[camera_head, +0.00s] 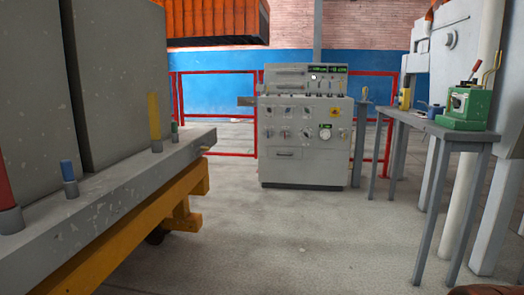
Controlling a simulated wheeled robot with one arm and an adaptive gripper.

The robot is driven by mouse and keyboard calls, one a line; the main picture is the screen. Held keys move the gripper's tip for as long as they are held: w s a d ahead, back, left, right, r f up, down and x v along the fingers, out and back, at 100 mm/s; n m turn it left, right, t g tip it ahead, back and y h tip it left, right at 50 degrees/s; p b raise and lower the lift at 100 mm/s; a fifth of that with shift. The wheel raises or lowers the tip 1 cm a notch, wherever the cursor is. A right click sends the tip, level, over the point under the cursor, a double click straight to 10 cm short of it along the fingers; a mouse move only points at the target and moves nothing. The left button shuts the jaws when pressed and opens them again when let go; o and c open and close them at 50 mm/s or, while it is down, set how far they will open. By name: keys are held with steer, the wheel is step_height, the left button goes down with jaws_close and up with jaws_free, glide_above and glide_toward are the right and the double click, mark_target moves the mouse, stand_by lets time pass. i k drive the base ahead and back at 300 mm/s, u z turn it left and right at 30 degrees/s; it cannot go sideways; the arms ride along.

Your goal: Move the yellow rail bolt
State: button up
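A tall yellow bolt (154,114) stands upright in a grey collar on the grey rail (130,170) at the left, in the head view. A short blue bolt (67,171) and a red bolt (5,185), cut by the left edge, stand nearer on the same rail. A small green bolt (174,129) stands just beyond the yellow one. My gripper is not in view, so its state and distance from the bolts do not show.
Large grey blocks (112,75) stand behind the rail, above an orange beam (130,235). A grey control cabinet (303,135) stands ahead before red railings (220,150). A narrow table (460,135) at right carries a green device (468,108). The middle floor is clear.

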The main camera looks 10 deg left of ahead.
mark_target(203, 148)
steer(key=z, duration=0.3)
steer(key=i, duration=0.7)
steer(key=u, duration=0.5)
steer(key=i, duration=1.1)
steer(key=u, duration=0.95)
